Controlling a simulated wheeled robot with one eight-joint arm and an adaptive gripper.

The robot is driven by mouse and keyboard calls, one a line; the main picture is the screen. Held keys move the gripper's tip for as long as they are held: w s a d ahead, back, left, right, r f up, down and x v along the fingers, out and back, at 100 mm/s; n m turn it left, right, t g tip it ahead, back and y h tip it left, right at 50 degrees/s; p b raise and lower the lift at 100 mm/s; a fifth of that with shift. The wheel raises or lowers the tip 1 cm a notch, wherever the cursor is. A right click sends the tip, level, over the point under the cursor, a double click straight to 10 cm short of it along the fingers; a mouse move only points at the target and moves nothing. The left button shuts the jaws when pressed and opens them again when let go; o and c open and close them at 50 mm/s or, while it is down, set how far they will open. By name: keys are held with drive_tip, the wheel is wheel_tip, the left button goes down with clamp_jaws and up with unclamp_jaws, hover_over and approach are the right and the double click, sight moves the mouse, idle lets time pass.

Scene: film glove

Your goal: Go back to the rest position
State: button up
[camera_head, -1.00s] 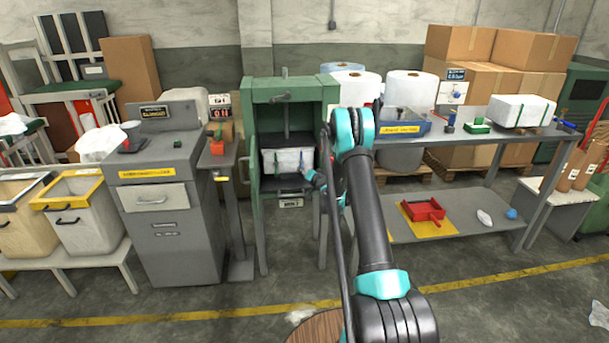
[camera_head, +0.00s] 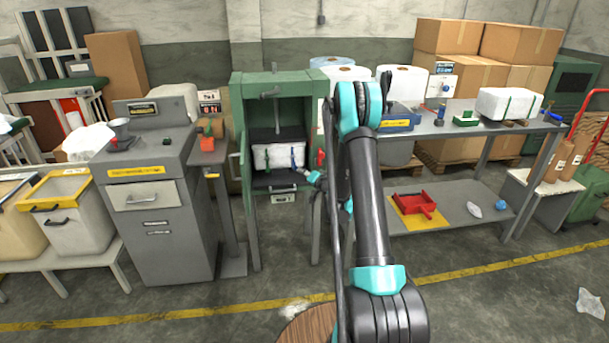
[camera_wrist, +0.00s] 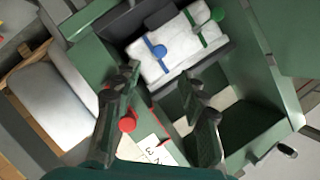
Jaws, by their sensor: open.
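My gripper (camera_wrist: 158,75) is open and empty in the wrist view, with its two dark fingers apart in front of the green press (camera_wrist: 255,110). In the head view the end of my arm is by the right side of the press opening, largely hidden behind my own arm. A white bale (camera_head: 278,156) with a green and a blue strap sits inside the green press (camera_head: 240,120). The bale also shows in the wrist view (camera_wrist: 172,50), beyond the fingertips and apart from them.
A grey control cabinet (camera_head: 168,235) and yellow-rimmed bins (camera_head: 75,222) stand left of the press. The floor (camera_head: 500,310) in front is largely clear.

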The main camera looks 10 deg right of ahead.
drive_tip(key=shift+r, duration=0.1)
drive_tip(key=s+a+r+n+g, duration=0.25)
drive_tip(key=s+r, duration=0.25)
drive_tip(key=s, duration=0.6)
drive_tip(key=s+a+r+n+g, duration=0.25)
drive_tip(key=s+r, duration=0.25)
drive_tip(key=s, duration=0.5)
drive_tip(key=s+d+f+g+h, duration=0.1)
drive_tip(key=s+d+g+h, duration=0.1)
drive_tip(key=s, duration=1.2)
drive_tip(key=s+d+f+n+g+h, duration=0.1)
drive_tip(key=s+d+f+g+h, duration=0.1)
drive_tip(key=s, duration=1.3)
drive_tip(key=shift+s+d+f+g, duration=0.15)
drive_tip(key=shift+d+g, duration=0.35)
drive_tip(key=shift+d, duration=0.35)
